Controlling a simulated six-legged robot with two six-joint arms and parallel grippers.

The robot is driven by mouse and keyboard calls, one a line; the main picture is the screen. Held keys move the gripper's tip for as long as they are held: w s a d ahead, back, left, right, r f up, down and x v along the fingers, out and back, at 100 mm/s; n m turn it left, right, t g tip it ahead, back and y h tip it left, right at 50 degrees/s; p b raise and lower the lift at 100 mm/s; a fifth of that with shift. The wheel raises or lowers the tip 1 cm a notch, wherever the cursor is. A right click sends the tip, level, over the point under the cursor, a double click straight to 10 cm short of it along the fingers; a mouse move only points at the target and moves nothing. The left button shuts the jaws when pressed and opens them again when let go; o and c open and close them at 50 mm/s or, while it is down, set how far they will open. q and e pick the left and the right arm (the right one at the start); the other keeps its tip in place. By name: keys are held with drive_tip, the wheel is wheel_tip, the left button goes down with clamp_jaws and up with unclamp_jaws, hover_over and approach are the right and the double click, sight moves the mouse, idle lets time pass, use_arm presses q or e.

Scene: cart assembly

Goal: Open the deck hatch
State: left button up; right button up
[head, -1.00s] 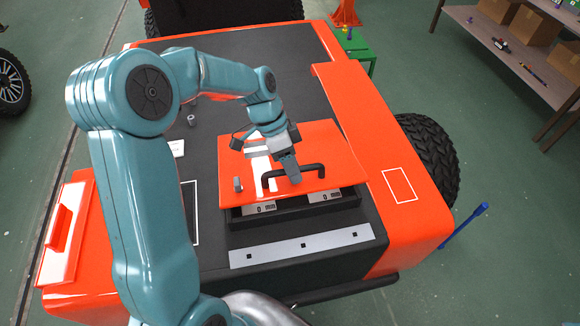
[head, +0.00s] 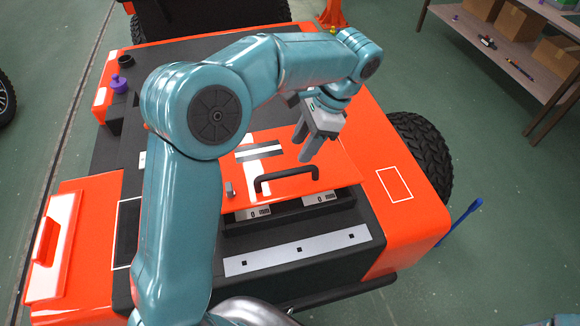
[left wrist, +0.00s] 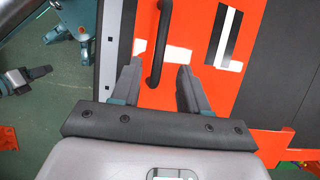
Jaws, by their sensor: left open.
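The orange deck hatch (head: 322,178) with a white stripe lies on the cart's dark deck. A black bar handle (head: 287,177) stands near its front edge. A dark recess with small displays (head: 320,197) shows just in front of the hatch; I cannot tell how far the hatch is raised. My left gripper (head: 306,150) is open and empty, above the hatch and behind the handle's right end. In the left wrist view the handle (left wrist: 159,45) appears between the open fingers (left wrist: 160,75), beyond their tips. A gripper that seems to be my right one (left wrist: 38,73) shows at the left there, its jaws unclear.
A grey strip with dark square marks (head: 299,250) lies in front of the recess. A purple knob (head: 119,83) stands at the deck's far left. A blue rod (head: 462,222) is right of the cart. A shelf with boxes (head: 510,50) stands at the far right.

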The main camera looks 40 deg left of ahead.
sight(287, 171)
use_arm(q)
drive_tip(key=x, duration=0.8)
clamp_jaws()
